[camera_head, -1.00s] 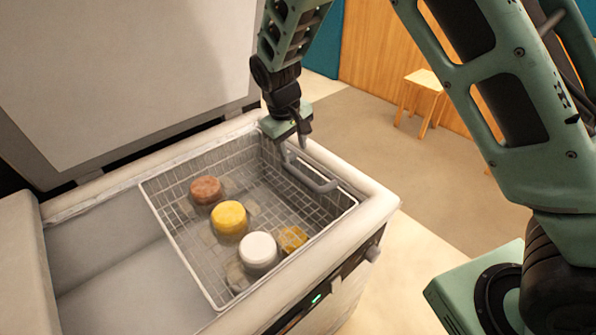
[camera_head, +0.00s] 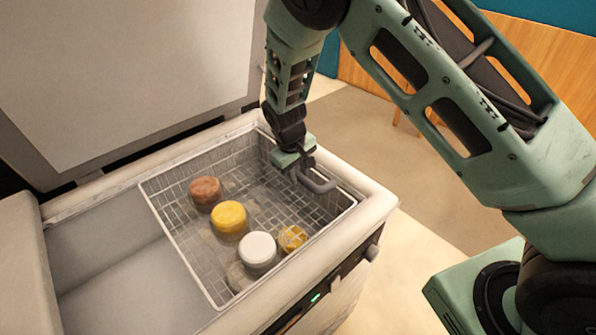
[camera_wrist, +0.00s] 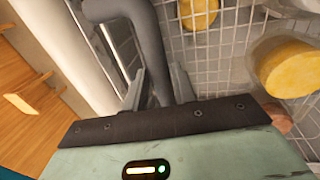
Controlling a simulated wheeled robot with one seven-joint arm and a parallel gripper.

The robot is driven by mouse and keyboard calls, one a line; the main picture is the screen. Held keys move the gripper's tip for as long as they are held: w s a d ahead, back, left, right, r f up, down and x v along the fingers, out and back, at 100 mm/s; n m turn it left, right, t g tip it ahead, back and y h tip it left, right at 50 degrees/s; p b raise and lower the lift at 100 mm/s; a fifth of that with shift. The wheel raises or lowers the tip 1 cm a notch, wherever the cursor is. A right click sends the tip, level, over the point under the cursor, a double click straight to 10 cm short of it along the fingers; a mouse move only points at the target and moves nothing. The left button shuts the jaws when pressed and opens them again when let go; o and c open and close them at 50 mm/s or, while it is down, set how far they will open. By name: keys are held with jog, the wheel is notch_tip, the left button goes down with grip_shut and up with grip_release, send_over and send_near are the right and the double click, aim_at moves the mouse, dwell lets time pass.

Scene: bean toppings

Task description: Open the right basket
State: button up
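The right basket (camera_head: 172,226) is a wire basket set in the right side of the open white chest. Its grey bar handle (camera_head: 322,185) is at the right wall, near the far right corner. My gripper (camera_head: 302,171) points down at the handle's far end. In the wrist view, the handle (camera_wrist: 151,48) runs between the two fingers of my gripper (camera_wrist: 160,88). The fingers stand apart on either side of it, and no firm grip shows. The basket holds a brown, a yellow and a white round-lidded container and a small yellow item.
The chest's raised lid (camera_head: 120,75) stands behind. The left compartment (camera_head: 120,270) looks empty. The chest's thick white rim (camera_head: 352,178) runs close beside the handle. Open floor and a wooden wall lie to the right.

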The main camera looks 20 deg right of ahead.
grip_shut()
jog(key=s+a, duration=0.5)
jog(key=a, duration=0.7)
jog(key=s+a, duration=0.5)
jog(key=a, duration=0.8)
jog(key=s+a, duration=0.5)
jog(key=a, duration=0.7)
jog(key=shift+s+a, duration=0.35)
jog(key=shift+a, duration=0.05)
jog(key=shift+o, duration=2.4)
grip_release()
jog(key=shift+r, duration=0.15)
jog(key=s+a+r+b, duration=0.1)
jog(key=a+r, duration=0.2)
jog(key=r, duration=1.4)
jog(key=shift+b, duration=0.3)
jog(key=shift+s+f, duration=0.1)
